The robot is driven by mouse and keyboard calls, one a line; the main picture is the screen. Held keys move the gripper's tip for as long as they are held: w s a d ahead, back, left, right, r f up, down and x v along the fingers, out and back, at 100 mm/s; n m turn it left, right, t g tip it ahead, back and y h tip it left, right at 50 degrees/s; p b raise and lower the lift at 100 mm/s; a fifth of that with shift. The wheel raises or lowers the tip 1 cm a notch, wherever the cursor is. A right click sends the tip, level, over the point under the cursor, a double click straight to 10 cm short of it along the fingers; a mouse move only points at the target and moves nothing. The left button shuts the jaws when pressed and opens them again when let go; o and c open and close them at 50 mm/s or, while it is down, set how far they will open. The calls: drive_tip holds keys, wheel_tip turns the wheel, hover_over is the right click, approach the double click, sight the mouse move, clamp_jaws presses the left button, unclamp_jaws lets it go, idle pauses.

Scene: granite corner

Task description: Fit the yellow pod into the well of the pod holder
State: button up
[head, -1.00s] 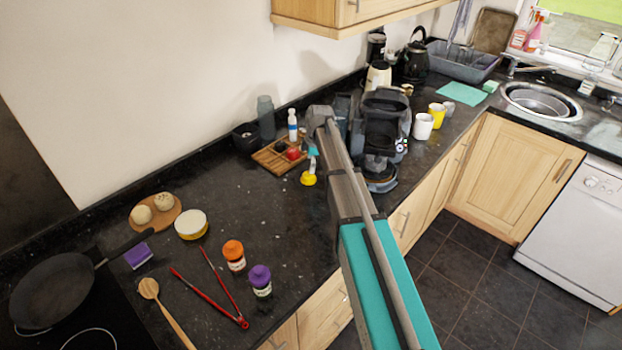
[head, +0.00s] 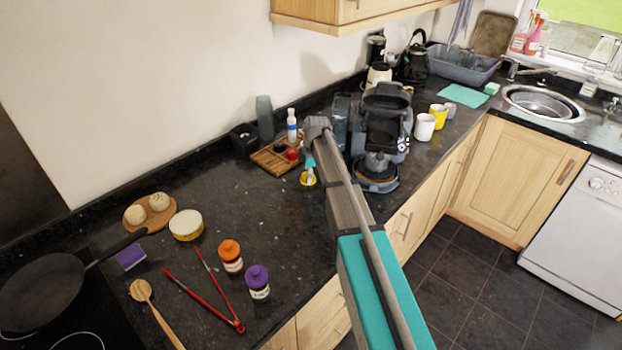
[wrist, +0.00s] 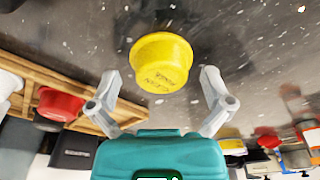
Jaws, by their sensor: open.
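The yellow pod (head: 308,181) stands on the dark counter just in front of a wooden tray. In the wrist view the yellow pod (wrist: 162,58) is a tapered cup with dark lettering on its side, centred ahead of the fingers. My gripper (wrist: 160,84) is open, with one grey finger on each side of the pod's near part and clear gaps between. In the head view my gripper (head: 309,172) is right above and at the pod, partly covering it. I cannot tell for certain which thing is the pod holder; a dark coffee machine (head: 386,108) stands to the right.
The wooden tray (head: 262,160) holds a red pod (head: 292,154) and a dark one, close to my gripper. Mugs stand right of the machine.

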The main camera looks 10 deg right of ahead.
drive_tip(key=c, duration=0.9)
drive_tip(key=shift+r, duration=0.1)
wheel_tip(320, 180, up, 3)
drive_tip(key=p, duration=0.2)
drive_tip(key=shift+f+p, duration=0.2)
drive_tip(key=shift+p, duration=0.2)
drive_tip(key=shift+s+a+r+p, duration=0.35)
drive_tip(key=shift+s+r+p, duration=1.35)
drive_tip(key=shift+s, duration=0.6)
drive_tip(key=shift+s+a+r+p, duration=0.35)
drive_tip(key=shift+s+r+p, duration=1.35)
drive_tip(key=shift+s, duration=0.6)
drive_tip(key=shift+s+a+r+p, duration=0.35)
drive_tip(key=shift+s+r+p, duration=1.35)
drive_tip(key=shift+s, duration=0.6)
